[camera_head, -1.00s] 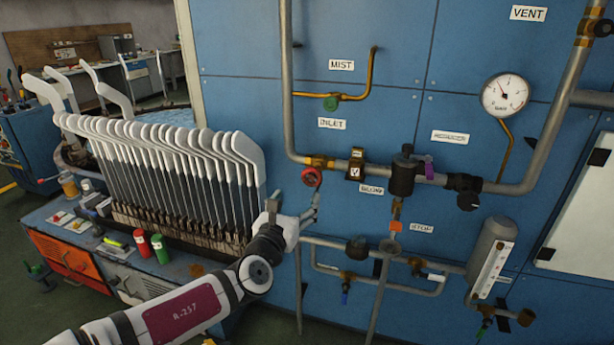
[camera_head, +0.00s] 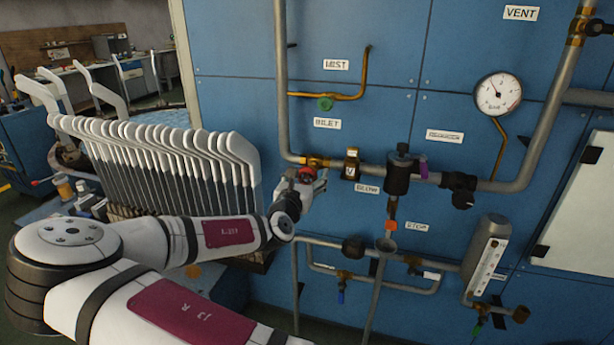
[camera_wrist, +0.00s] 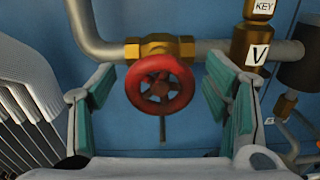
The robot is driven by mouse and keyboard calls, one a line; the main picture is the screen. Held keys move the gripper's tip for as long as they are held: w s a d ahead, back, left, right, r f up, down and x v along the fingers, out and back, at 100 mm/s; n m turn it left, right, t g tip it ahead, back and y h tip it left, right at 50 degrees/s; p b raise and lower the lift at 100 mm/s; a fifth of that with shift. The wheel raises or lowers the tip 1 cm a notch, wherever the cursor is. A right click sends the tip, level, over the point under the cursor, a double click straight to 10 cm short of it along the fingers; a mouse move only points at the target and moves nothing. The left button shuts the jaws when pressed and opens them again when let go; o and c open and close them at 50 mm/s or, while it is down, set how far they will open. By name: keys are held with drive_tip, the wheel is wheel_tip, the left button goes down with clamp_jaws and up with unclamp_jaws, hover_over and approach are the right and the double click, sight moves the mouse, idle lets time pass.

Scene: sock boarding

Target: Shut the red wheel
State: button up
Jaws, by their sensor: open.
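The red wheel (camera_wrist: 160,85) is a small round handwheel on a brass valve body (camera_wrist: 160,47) in the grey pipe. In the wrist view it sits between the two teal-padded fingers of my gripper (camera_wrist: 160,100), with clear space on both sides. The gripper is open and touches neither side of the wheel. In the head view the red wheel (camera_head: 307,174) is partly hidden by my gripper (camera_head: 312,186), which is in front of it. The wheel's far side is hidden.
A brass fitting (camera_wrist: 253,45) marked V is right of the wheel. A black valve (camera_head: 398,178), a gauge (camera_head: 498,94) and more pipes are on the blue panel (camera_head: 240,110).

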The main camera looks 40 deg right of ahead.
drive_tip(key=c, duration=1.2)
drive_tip(key=shift+o, duration=0.2)
